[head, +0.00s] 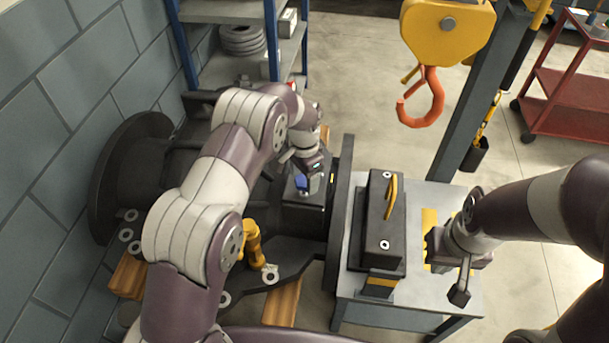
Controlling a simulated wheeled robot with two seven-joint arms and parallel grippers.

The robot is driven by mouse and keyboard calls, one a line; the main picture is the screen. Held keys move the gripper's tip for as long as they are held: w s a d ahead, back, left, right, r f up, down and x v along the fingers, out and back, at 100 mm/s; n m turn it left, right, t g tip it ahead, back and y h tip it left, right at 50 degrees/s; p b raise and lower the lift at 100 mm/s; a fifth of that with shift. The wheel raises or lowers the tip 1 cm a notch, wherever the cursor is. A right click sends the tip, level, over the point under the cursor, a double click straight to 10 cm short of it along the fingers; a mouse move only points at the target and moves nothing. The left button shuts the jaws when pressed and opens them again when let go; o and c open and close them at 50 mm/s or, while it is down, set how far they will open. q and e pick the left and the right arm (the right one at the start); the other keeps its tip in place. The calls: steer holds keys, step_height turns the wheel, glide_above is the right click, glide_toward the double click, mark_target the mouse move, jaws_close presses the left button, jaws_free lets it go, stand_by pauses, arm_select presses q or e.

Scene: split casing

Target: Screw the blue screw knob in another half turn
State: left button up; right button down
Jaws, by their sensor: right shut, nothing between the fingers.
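The blue screw knob (302,183) sits on the dark block of the lower casing half, left of the upright dark flange. My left gripper (311,181) reaches down at the knob, with its fingers beside or around it. They overlap the knob in the picture, and I cannot tell whether they grip it. The knob is partly hidden, so its turn angle cannot be read. My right gripper (460,294) is shut and empty, above the right part of the grey table.
A dark casing piece with a yellow handle (391,198) stands on the grey table (425,290). An orange hook (424,100) hangs from a yellow block beside a grey post. A yellow clamp (252,243) stands on the casing. A shelf and a red cart are behind.

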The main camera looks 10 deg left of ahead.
mark_target(304, 179)
arm_select(q)
steer(key=shift+o, duration=0.3)
step_height(304, 179, up, 6)
steer(key=shift+f+b, duration=0.1)
steer(key=shift+b, duration=0.35)
step_height(304, 179, up, 7)
steer(key=p, duration=0.4)
steer(key=shift+p, duration=0.4)
